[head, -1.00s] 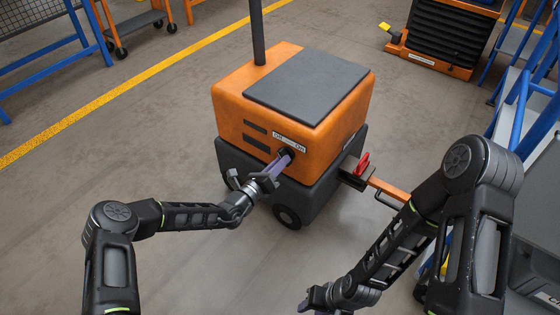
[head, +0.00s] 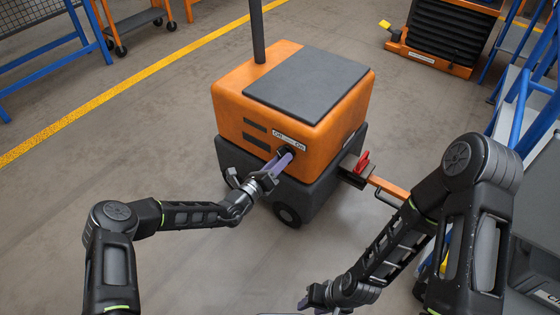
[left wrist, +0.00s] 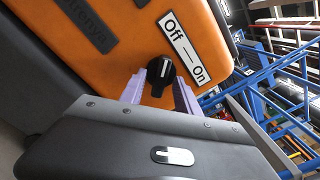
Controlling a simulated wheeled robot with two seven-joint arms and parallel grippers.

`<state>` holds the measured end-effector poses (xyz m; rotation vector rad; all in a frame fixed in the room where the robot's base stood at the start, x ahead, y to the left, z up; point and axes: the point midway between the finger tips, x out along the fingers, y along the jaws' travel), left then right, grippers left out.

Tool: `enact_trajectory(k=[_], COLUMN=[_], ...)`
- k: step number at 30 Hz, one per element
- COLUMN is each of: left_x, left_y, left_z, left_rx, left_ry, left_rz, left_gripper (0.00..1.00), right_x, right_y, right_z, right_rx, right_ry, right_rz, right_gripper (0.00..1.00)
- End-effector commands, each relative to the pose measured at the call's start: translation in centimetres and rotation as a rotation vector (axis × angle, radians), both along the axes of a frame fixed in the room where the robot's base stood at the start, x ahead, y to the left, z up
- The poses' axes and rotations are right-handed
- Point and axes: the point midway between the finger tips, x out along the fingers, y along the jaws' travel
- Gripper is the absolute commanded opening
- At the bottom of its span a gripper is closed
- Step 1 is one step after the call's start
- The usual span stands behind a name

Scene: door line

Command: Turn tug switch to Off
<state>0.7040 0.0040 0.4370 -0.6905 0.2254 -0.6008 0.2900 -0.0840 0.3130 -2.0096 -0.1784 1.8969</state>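The tug (head: 300,105) is an orange and dark grey wheeled box. Its switch is a black rotary knob (left wrist: 161,72) below a white Off–On label (left wrist: 185,48) in the left wrist view. The knob's white pointer line is nearly upright in that picture, toward the word Off. My left gripper (left wrist: 160,92) has its pale purple fingers on both sides of the knob, close against it. In the head view the same gripper (head: 282,162) reaches the tug's front face and partly hides the knob. My right gripper (head: 325,298) is low at the bottom edge, partly cut off.
An orange tow bar (head: 388,188) with a red lever (head: 363,161) projects from the tug's right side. Blue-framed racks stand at the upper left and right. A black and orange unit (head: 445,35) stands behind. Floor left of the tug is clear.

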Motion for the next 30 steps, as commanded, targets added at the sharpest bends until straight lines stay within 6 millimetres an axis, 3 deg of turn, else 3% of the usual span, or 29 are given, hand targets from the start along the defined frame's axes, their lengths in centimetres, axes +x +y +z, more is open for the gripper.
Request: enact_trajectory(k=[8, 22, 30], left_x=[-0.2, -5.5, -6.3], left_y=[0.2, 4.1, 4.6], left_z=[0.1, 0.2, 0.0], left_rx=[0.001, 0.001, 0.001], left_ry=[-0.002, 0.001, -0.001], left_rz=[0.001, 0.002, 0.000], left_gripper=[0.38, 0.38, 0.38], right_x=[0.0, -0.6, -0.7], right_y=[0.0, 0.6, 0.7], right_z=[0.2, 2.4, 2.5], right_rx=[0.000, 0.009, 0.010], right_ry=[0.000, 0.010, 0.011], right_rz=[0.000, 0.014, 0.016], right_gripper=[0.36, 0.36, 0.36])
